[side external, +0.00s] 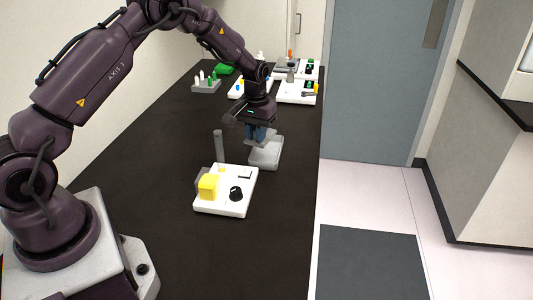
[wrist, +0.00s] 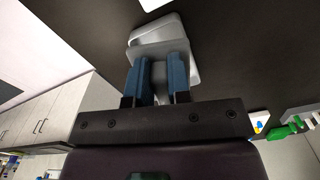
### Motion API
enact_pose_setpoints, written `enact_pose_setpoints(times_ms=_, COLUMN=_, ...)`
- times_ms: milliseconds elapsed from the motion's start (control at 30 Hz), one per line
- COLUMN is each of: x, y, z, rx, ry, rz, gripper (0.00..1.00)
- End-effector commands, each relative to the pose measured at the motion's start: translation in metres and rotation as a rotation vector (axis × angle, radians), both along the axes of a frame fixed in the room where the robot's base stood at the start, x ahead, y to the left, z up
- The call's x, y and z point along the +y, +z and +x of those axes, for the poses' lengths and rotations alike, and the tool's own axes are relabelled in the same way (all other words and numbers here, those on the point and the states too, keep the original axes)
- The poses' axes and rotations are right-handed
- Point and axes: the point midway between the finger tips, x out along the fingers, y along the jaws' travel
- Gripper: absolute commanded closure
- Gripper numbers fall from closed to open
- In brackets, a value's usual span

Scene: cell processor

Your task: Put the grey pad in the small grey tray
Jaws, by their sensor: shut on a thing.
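My gripper (side external: 260,135) has blue fingers and points down over the small grey tray (side external: 267,156), which lies on the dark bench near its right edge. The gripper is shut on the grey pad (side external: 267,139), which shows at the fingertips above the tray's back part. In the wrist view, the pad (wrist: 157,48) shows at the blue fingertips (wrist: 158,62), with the tray (wrist: 158,29) behind it. Pad and tray overlap in both views and are close in colour, so I cannot tell whether they touch.
A white board with a yellow block (side external: 208,187), a black knob (side external: 236,193) and an upright grey post (side external: 219,146) stands just in front of the tray. Farther back are a grey rack (side external: 206,87), a green object (side external: 224,69) and several white boards. The bench's left front is clear.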

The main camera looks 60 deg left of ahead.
Motion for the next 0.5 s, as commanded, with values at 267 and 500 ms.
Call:
enact_pose_setpoints(times_ms=267, x=0.025, y=0.004, z=0.040, rx=-0.003, ry=0.180, rz=0.001, gripper=1.00)
enact_pose_setpoints(times_ms=500, x=0.024, y=-0.004, z=0.044, rx=0.004, ry=0.254, rz=-0.001, gripper=1.00)
